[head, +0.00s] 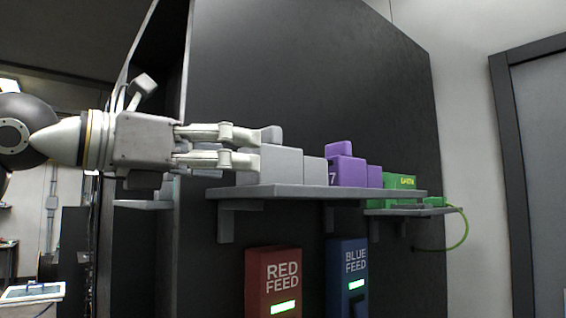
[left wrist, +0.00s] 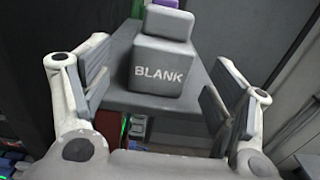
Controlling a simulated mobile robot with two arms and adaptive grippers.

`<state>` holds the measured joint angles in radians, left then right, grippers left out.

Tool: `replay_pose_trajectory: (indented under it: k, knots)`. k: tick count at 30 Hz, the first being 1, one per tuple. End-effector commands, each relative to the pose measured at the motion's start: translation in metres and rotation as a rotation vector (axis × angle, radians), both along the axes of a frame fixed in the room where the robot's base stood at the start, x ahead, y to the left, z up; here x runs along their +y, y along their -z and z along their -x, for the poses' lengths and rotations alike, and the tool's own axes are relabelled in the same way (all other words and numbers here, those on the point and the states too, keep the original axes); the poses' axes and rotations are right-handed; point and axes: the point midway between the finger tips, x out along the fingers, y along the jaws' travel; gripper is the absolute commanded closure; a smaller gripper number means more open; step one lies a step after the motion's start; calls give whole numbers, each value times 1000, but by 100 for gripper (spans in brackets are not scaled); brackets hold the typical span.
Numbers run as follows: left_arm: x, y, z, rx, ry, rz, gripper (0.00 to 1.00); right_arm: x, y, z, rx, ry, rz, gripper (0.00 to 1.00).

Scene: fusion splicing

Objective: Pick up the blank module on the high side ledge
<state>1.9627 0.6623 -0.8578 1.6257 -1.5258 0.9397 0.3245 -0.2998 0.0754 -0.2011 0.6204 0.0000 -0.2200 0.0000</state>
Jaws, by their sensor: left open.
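The blank module (left wrist: 163,68) is a grey block with a smaller raised block behind it and the word BLANK on its face. In the left wrist view it stands on the ledge (left wrist: 122,98), between and beyond the two fingers of my left gripper (left wrist: 160,100). In the head view the grey module (head: 281,165) sits at the left end of the ledge (head: 330,192), and my left gripper (head: 262,148) reaches in from the left with its fingertips beside it. The gripper is open, and a gap shows between each finger and the block in the left wrist view. My right gripper is not in view.
A purple module (head: 347,168) marked 7 stands to the right on the same ledge. A green EARTH module (head: 400,182) with a green cable (head: 462,232) is farther right on a lower ledge. Red (head: 273,283) and blue (head: 347,277) feed boxes are below. A dark panel (head: 310,80) stands behind.

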Motion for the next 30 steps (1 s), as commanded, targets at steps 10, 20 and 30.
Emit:
replay_pose_trajectory:
  k: [10,20,30]
  knots:
    - [-32,-5,-22,2,2,-1,20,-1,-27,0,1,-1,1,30]
    - [-55,-1,-39,2,2,1,20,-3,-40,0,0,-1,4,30]
    - [-55,-1,-39,0,1,1,40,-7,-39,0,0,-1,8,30]
